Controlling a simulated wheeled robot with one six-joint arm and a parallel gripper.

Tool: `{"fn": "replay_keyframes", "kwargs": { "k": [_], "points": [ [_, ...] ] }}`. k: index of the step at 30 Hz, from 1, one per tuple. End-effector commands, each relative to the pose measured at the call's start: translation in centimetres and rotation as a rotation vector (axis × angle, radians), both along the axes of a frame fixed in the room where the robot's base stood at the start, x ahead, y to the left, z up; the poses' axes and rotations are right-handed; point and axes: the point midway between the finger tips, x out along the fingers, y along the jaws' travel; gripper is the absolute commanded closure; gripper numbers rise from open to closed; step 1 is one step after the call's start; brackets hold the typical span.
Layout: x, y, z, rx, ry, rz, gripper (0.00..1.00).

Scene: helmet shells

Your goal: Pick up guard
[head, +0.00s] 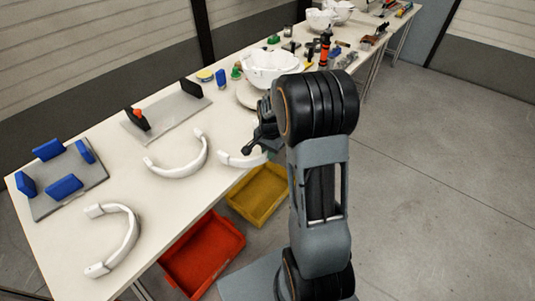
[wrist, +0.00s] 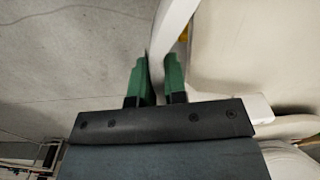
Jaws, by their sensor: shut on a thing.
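A white curved guard (head: 238,160) is at the front edge of the table, beside my gripper (head: 257,143), and my arm hides its right part. In the wrist view, the green fingers of my gripper (wrist: 159,72) are shut on the white band of the guard (wrist: 172,28). I cannot tell whether the guard is clear of the tabletop. Two similar white curved guards lie on the table to the left, one near the middle (head: 180,170) and one at the near end (head: 128,245).
A grey plate with blue blocks (head: 92,182) and a grey fixture with black uprights (head: 172,112) are on the table (head: 75,245). A white helmet shell (head: 268,66) stands farther back. Yellow (head: 283,203) and red (head: 237,243) bins are below the table edge. Floor at right is clear.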

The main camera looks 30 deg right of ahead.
Motion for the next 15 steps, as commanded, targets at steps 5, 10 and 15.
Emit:
{"fn": "replay_keyframes", "kwargs": {
  "k": [5, 10, 15],
  "points": [
    [-1.3, 0.1, 3.2, -0.002, -0.007, -0.001, 1.0],
    [-4.5, 0.3, 7.0, -0.002, -0.008, -0.001, 1.0],
    [-8.1, 0.7, 8.8, -0.002, -0.006, -0.002, 1.0]
  ]
}}
